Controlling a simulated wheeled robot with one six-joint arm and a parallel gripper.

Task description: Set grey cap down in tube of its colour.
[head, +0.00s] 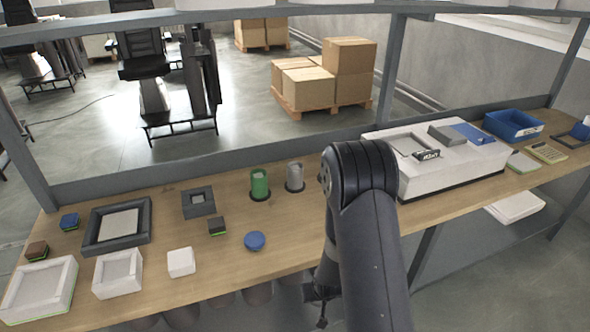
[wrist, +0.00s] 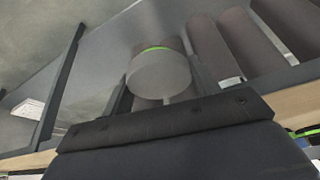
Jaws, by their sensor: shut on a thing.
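The grey cap (wrist: 160,76) is a round grey disc with a green band, held between the fingers of my gripper (wrist: 162,82) in the wrist view. My gripper is shut on it. In the head view my arm hides the cap, and only a small dark part of my gripper shows low beside the arm, in front of the table edge. The grey tube (head: 295,177) stands upright on the table, left of my arm, in a dark ring. The green tube (head: 260,184) stands just left of it. The cap is apart from both tubes.
A blue round cap (head: 255,241) lies near the table's (head: 290,238) front edge. Dark and white trays, small blocks and a white box (head: 180,262) fill the left side. A white machine (head: 450,168) stands right of my arm. A rail (head: 220,158) runs behind the tubes.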

